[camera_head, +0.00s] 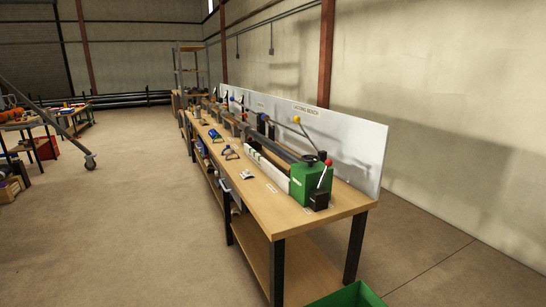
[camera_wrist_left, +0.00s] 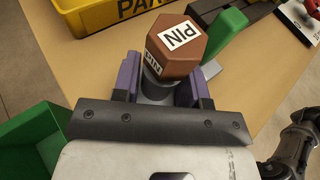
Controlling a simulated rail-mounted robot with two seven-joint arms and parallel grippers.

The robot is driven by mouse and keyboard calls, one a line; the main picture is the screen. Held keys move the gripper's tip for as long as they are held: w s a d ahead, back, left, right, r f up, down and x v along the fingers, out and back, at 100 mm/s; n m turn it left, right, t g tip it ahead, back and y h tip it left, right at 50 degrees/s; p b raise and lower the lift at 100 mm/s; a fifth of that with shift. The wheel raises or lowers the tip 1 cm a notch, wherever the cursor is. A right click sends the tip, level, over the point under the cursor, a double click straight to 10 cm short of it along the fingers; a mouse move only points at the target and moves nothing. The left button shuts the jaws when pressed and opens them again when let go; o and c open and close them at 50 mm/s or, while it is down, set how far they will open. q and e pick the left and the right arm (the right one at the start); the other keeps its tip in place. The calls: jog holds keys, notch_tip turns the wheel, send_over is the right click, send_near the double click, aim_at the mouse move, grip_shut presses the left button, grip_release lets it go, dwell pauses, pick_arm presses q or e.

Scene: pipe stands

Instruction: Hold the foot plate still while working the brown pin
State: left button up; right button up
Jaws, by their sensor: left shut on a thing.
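The brown pin (camera_wrist_left: 176,44) shows in the left wrist view as a hexagonal head with white "PIN" labels, above a grey round shank (camera_wrist_left: 155,88). My left gripper (camera_wrist_left: 160,88) has its purple fingers on both sides of the shank, below the head, and is shut on the pin. The lower end of the pin is hidden behind the gripper. I cannot make out the foot plate for certain; a small grey piece (camera_wrist_left: 211,70) shows beside the right finger. Neither gripper shows in the head view.
In the left wrist view, a green upright part (camera_wrist_left: 226,36) stands close right of the pin, a yellow bin (camera_wrist_left: 95,14) behind, and a green bin (camera_wrist_left: 25,140) at left. The head view shows a long wooden bench (camera_head: 262,205) with a green machine (camera_head: 303,183). Open floor lies left.

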pick_arm(q)
jog(key=o, duration=1.1)
